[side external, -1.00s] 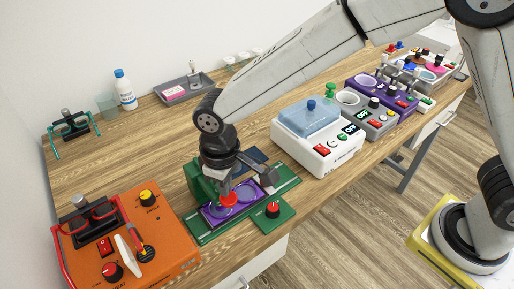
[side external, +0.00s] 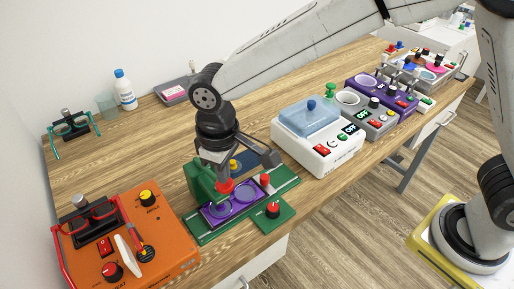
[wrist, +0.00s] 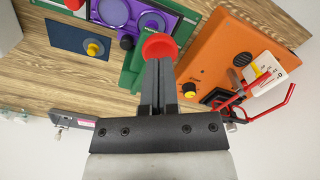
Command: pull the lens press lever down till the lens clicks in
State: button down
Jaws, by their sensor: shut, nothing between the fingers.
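The lens press has a green base (side external: 205,232) and a purple plate (side external: 247,207) with two round rings; the plate also shows in the wrist view (wrist: 176,22). A round red knob (side external: 225,187), apparently the lever's end, is just below my gripper (side external: 222,178). In the wrist view my gripper (wrist: 157,62) is shut and empty, with its fingertips at the near edge of the red knob (wrist: 158,44). Whether they touch I cannot tell. My gripper hides most of the lever. I cannot tell how the lens is seated.
An orange box (side external: 175,235) with red glasses stands left of the press. A white device with a blue lid (side external: 308,116) stands to the right. A dark blue pad with a yellow knob (wrist: 94,48) lies behind the press.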

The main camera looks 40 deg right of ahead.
jog(key=shift+r, duration=2.15)
jog(key=s+d+f+m+t, duration=0.1)
jog(key=s+d+f+m, duration=0.1)
jog(key=d, duration=0.7)
jog(key=s+d+f+m, duration=0.2)
jog(key=s+d+f, duration=0.1)
jog(key=d, duration=0.6)
jog(key=s+d+f+m+t, duration=0.1)
jog(key=s+d+f+m, duration=0.1)
jog(key=d, duration=0.8)
jog(key=shift+s+f+t, duration=0.3)
jog(key=shift+s+f, duration=0.25)
jog(key=shift+s, duration=0.25)
jog(key=shift+a, duration=0.1)
